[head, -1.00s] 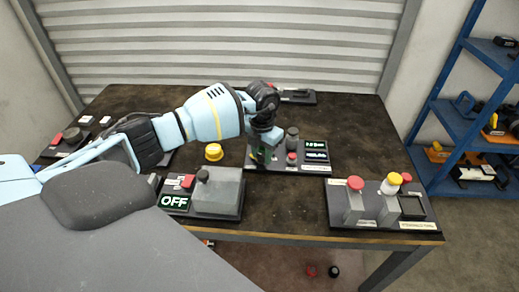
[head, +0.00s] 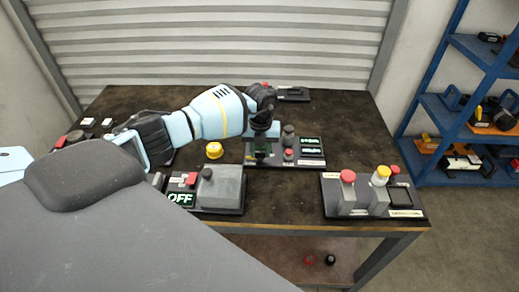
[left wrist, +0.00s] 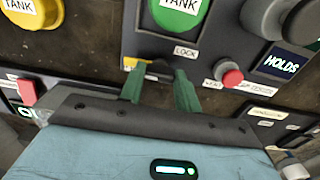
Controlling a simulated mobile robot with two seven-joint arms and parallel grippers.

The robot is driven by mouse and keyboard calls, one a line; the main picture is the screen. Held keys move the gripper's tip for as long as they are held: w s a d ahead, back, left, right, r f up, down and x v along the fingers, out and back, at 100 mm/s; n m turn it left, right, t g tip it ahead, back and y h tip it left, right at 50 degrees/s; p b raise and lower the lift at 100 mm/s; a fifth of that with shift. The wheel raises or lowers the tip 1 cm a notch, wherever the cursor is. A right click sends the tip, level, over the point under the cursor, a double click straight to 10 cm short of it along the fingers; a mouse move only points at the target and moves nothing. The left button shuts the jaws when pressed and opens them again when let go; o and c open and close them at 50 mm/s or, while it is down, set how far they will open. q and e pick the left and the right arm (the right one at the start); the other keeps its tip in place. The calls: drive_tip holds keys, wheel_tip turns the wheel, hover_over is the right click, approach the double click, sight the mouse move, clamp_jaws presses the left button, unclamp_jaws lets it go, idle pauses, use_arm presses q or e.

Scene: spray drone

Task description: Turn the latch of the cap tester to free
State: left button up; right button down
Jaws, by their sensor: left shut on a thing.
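The cap tester (head: 283,160) is a dark panel at the middle of the table, with a green tank cap (left wrist: 181,12), a grey knob (left wrist: 283,18), a red button (left wrist: 231,76) and a display reading HOLDS (left wrist: 284,66). Its dark latch (left wrist: 160,70) lies below the LOCK label (left wrist: 185,51), near a yellow label at its left. My left gripper (head: 263,150) is over the panel. In the left wrist view its green fingers (left wrist: 161,92) are shut on the latch, one on each side. The latch's exact angle is hard to tell. My right gripper is not in view.
A yellow cap (head: 214,150) stands just left of the tester. A grey box with an OFF display (head: 181,199) is in front of it. A panel with red and yellow caps (head: 372,196) is at the front right. The table right of the tester is clear.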

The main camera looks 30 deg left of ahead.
sight(260, 152)
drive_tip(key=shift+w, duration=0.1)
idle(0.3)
use_arm(q)
drive_tip(key=o, duration=1)
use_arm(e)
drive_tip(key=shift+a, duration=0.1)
use_arm(q)
wheel_tip(260, 152, up, 6)
drive_tip(key=shift+r, duration=0.15)
drive_tip(key=shift+r+p, duration=0.3)
drive_tip(key=shift+r, duration=0.5)
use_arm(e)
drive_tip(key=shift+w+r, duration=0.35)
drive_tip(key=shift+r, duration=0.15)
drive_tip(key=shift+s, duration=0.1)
